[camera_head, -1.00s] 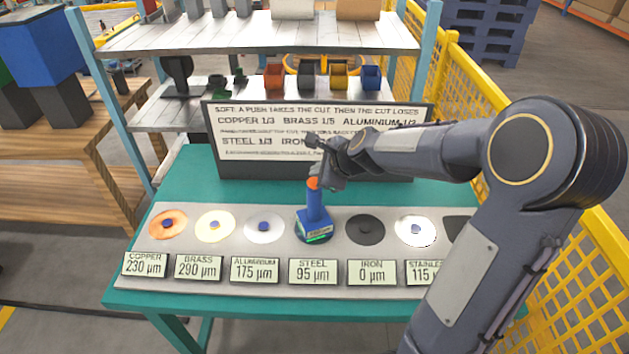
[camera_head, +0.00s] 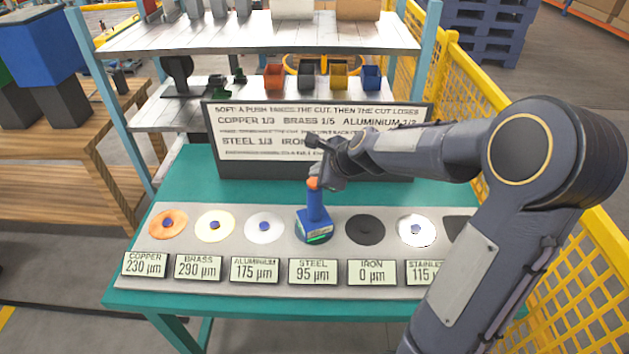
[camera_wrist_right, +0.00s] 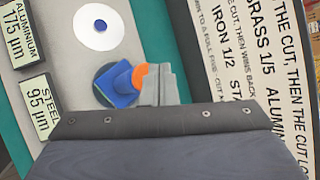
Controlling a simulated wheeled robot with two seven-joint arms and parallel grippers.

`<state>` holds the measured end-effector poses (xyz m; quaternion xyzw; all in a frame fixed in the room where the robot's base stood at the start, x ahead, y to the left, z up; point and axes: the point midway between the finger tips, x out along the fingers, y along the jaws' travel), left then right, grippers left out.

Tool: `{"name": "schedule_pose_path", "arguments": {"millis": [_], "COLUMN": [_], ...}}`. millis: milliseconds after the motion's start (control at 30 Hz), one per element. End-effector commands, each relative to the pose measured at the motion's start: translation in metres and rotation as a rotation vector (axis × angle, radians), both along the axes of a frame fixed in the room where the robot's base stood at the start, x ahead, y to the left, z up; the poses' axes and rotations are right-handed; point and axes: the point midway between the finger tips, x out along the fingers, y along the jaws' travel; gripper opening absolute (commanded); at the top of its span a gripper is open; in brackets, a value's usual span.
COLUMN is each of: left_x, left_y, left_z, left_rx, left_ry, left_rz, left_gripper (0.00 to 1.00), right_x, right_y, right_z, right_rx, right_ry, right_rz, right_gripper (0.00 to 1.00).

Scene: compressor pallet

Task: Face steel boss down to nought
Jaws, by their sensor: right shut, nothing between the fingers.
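A blue hand tool (camera_head: 314,212) with an orange top stands over the steel boss position, between the aluminium and iron discs. The steel card (camera_head: 313,271) reads 95 µm. My right gripper (camera_head: 318,178) is shut with nothing between its fingers. Its tips are at the tool's orange top; whether they press on it I cannot tell. In the right wrist view the shut fingers (camera_wrist_right: 158,84) lie right beside the orange top (camera_wrist_right: 139,76). My left gripper is not in view.
Copper (camera_head: 168,224), brass (camera_head: 215,225), aluminium (camera_head: 264,227), iron (camera_head: 365,230) and stainless (camera_head: 416,230) discs line the grey strip. The iron card (camera_head: 372,272) reads 0 µm. A sign board (camera_head: 232,160) stands close behind. A yellow mesh fence (camera_head: 560,270) is at right.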

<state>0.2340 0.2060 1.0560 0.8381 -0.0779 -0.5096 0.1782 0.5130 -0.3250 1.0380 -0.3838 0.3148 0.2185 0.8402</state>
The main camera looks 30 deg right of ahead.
Motion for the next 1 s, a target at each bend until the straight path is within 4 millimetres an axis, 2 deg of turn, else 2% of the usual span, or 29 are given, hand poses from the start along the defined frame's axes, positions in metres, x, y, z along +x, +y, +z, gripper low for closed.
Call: {"name": "schedule_pose_path", "arguments": {"millis": [200,1000], "left_x": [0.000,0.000], "left_y": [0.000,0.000], "left_z": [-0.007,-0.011], "left_rx": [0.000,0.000], "left_ry": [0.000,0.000], "left_rz": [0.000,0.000], "left_gripper": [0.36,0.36], "right_x": [0.000,0.000], "right_y": [0.000,0.000], "right_z": [-0.008,-0.013], "right_rx": [0.001,0.000], "right_ry": [0.000,0.000], "right_rz": [-0.001,0.000], "right_gripper": [0.00,0.00]}}
